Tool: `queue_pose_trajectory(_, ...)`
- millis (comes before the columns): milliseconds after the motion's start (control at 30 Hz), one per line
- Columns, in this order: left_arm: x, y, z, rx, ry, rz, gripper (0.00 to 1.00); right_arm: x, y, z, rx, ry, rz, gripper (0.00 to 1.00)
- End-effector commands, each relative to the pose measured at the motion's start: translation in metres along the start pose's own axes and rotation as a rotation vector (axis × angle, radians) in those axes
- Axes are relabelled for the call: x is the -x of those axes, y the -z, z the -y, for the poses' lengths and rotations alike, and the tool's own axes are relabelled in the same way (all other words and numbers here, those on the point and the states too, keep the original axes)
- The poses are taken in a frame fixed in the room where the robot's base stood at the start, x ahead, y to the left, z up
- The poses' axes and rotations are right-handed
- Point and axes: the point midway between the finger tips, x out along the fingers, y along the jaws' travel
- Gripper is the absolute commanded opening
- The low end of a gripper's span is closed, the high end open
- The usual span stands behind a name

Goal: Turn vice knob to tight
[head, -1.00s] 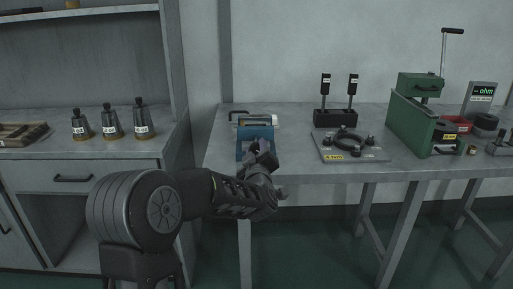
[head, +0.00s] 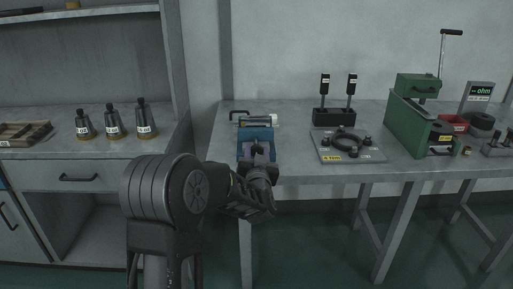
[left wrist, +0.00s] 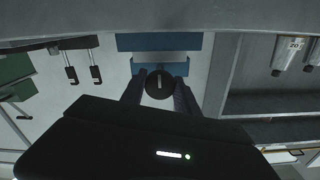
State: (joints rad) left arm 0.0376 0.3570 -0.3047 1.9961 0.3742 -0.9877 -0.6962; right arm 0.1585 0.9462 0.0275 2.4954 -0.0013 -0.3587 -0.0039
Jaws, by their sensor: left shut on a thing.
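The blue vice (head: 256,135) stands at the left front edge of the workbench. It also shows in the left wrist view as two blue jaws (left wrist: 160,42) with a gap between them. The dark round vice knob (left wrist: 159,84) has a light line across its face and sits below the jaws in that view. My left gripper (head: 260,158) is at the front of the vice. In the left wrist view its two fingers (left wrist: 158,90) lie on either side of the knob, shut on it. The arm hides the knob in the head view. My right gripper is out of view.
A cabinet with several weights (head: 113,121) stands left.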

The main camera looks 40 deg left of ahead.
Motion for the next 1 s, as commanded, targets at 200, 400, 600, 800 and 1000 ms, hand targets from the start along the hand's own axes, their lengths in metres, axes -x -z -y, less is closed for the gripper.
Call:
queue_pose_trajectory(200,0.001,0.001,0.0,-0.206,-0.003,0.005,0.0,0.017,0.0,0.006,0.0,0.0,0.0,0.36)
queue_pose_trajectory(400,0.001,0.001,0.0,-0.396,-0.005,0.005,0.0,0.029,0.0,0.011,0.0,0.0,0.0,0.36)
queue_pose_trajectory(600,0.001,0.0,0.0,-0.563,-0.005,0.005,0.0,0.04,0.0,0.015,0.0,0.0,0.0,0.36)
queue_pose_trajectory(800,0.001,-0.001,0.0,-0.68,-0.005,0.005,0.0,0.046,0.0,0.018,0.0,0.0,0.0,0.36)
queue_pose_trajectory(1000,0.001,-0.002,0.0,-0.738,-0.003,0.005,0.0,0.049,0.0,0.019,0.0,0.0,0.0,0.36)
